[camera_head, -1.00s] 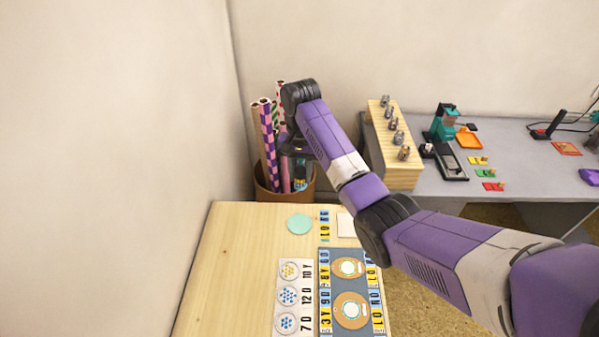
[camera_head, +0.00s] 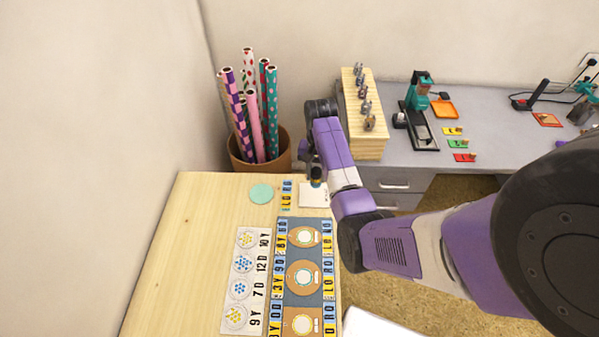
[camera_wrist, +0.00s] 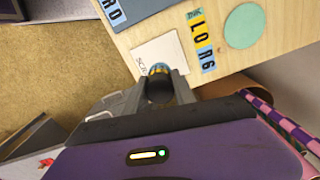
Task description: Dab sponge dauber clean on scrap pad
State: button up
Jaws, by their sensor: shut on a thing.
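My gripper (camera_head: 313,165) is shut on the sponge dauber (camera_head: 316,177), a small dark piece with a yellowish and blue end. The dauber points down at the white scrap pad (camera_head: 316,197) near the wooden table's back right edge. In the wrist view the dauber (camera_wrist: 159,70) shows between the fingers (camera_wrist: 158,90), its end overlapping the near edge of the scrap pad (camera_wrist: 165,48). Part of the pad's printed lettering is visible. I cannot tell whether the dauber touches the pad.
A mint green disc (camera_head: 261,193) and lettered tiles (camera_head: 286,194) lie left of the pad. A grey mat (camera_head: 318,263) with round pads lies in front. A brown bin (camera_head: 272,158) of patterned rolls and a wooden rack (camera_head: 362,135) stand behind. The table's left side (camera_head: 190,235) is clear.

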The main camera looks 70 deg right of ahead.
aim_at(315, 183)
jog(key=shift+w+a+f, duration=0.1)
jog(key=shift+w+f, duration=0.05)
jog(key=shift+f, duration=0.05)
jog(key=shift+f+b, duration=1.45)
jog(key=shift+f, duration=0.75)
jog(key=shift+f, duration=0.65)
dwell(0.9)
jog(key=shift+r, duration=0.15)
jog(key=shift+r+p, duration=0.35)
jog(key=shift+p, duration=0.15)
jog(key=shift+r, duration=0.15)
jog(key=shift+r+p, duration=1)
jog(key=shift+r, duration=1.25)
